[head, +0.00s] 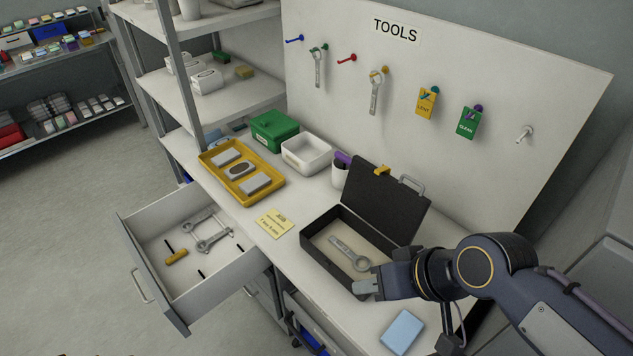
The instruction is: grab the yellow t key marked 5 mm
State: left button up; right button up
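A yellow handle (176,257), which looks like the yellow T key, lies in the front left part of the open drawer (158,293). Its marking is too small to read. Several short dark pieces lie near it, and I cannot tell whether one is its shaft. My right gripper (364,287) is at the front right corner of the open black case (334,261), well to the right of the drawer and apart from the yellow handle. Its fingers look like one grey block, so their opening does not show. My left gripper is not in view.
Grey wrenches (208,235) lie in the drawer behind the yellow handle. A wrench (349,252) lies in the black case. A yellow tray (215,168), a yellow note (275,223) and a blue block (402,332) are on the worktop. A tool board (450,70) stands behind.

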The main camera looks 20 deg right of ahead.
aim_at(178, 255)
jog(key=i+j+z, duration=0.2)
jog(key=j, duration=0.2)
jog(key=i+j+z, duration=0.15)
jog(key=j, duration=0.25)
jog(key=j+z, duration=0.2)
jog(key=j, duration=0.2)
jog(key=i+j+z, duration=0.2)
jog(key=j, duration=0.25)
jog(key=k, duration=0.05)
